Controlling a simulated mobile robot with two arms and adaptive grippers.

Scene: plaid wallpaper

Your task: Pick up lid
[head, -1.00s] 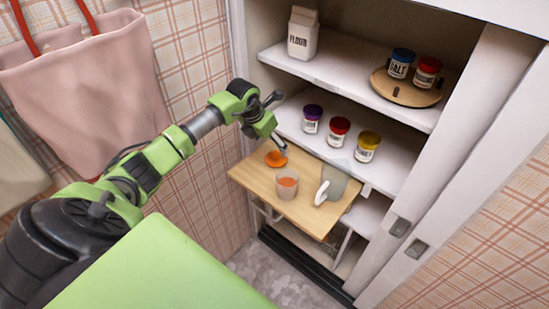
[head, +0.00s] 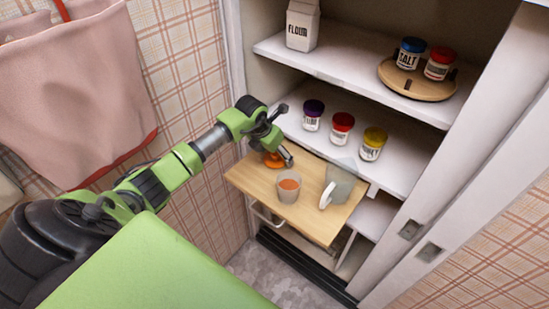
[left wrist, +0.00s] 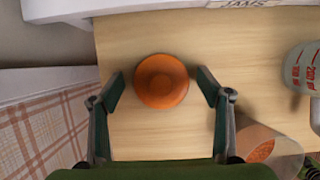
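The orange lid (head: 273,159) lies on the back left part of the wooden pull-out board (head: 301,217). In the left wrist view the round lid (left wrist: 161,81) sits between the two spread fingers, with a gap on each side. My left gripper (left wrist: 161,88) is open and empty, and it also shows over the lid in the head view (head: 284,153), partly covering it. How high the fingers are above the board is hard to tell. My right gripper is not in view.
A clear cup with orange contents (head: 289,187) stands in front of the lid. A greyish pitcher with a white handle (head: 339,184) stands to its right. Jars (head: 341,128) line the shelf above the board. The board's front left is clear.

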